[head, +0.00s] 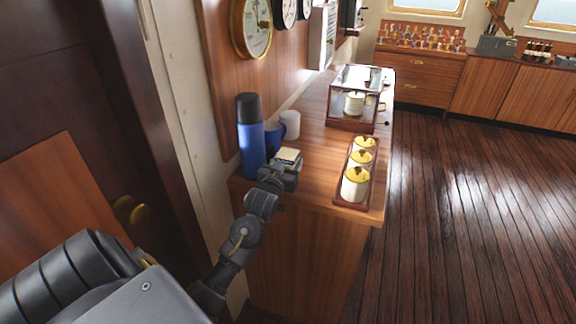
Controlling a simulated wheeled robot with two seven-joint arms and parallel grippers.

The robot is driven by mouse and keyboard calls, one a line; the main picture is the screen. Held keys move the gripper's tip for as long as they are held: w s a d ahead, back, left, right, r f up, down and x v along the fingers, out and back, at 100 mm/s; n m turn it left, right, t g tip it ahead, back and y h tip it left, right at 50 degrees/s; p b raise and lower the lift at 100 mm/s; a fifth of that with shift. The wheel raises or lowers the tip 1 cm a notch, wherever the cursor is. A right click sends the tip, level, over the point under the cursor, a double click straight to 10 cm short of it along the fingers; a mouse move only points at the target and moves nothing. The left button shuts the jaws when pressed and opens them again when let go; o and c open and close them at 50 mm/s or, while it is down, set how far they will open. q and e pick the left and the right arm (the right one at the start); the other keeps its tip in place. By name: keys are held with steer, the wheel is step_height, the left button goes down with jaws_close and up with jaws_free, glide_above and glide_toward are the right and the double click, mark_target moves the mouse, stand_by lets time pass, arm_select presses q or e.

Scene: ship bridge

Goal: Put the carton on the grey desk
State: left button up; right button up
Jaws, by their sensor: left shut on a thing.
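A small pale, cream-topped boxy thing, which looks like the carton (288,154), is at the tip of my left gripper (285,165). The gripper is shut on it, over the near left part of the wooden cabinet top, and hides its lower part. I cannot tell whether the carton touches the wood. My right gripper is not in view. No grey desk shows in this view.
A blue flask (250,140) with a dark cap stands just left of the gripper. A rack of yellow-lidded jars (345,191) and a glass case (336,123) stand on the wooden cabinet (310,225). The floor (470,190) at right is clear.

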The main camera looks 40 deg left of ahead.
mark_target(288, 154)
arm_select(q)
steer(key=shift+r, duration=0.1)
steer(key=shift+r, duration=0.5)
step_height(288, 154, up, 2)
steer(key=shift+s+d+r, duration=0.1)
steer(key=shift+r, duration=0.15)
steer(key=s+d+r+p, duration=0.1)
steer(key=s+d+r, duration=0.1)
steer(key=s+r, duration=0.1)
steer(key=s+d+r, duration=0.3)
steer(key=s, duration=0.1)
steer(key=s+d+r+p, duration=0.1)
steer(key=s+d+r, duration=0.2)
steer(key=shift+s+d+r+p, duration=0.2)
steer(key=shift+s+d+p, duration=0.05)
steer(key=shift+s+p, duration=0.1)
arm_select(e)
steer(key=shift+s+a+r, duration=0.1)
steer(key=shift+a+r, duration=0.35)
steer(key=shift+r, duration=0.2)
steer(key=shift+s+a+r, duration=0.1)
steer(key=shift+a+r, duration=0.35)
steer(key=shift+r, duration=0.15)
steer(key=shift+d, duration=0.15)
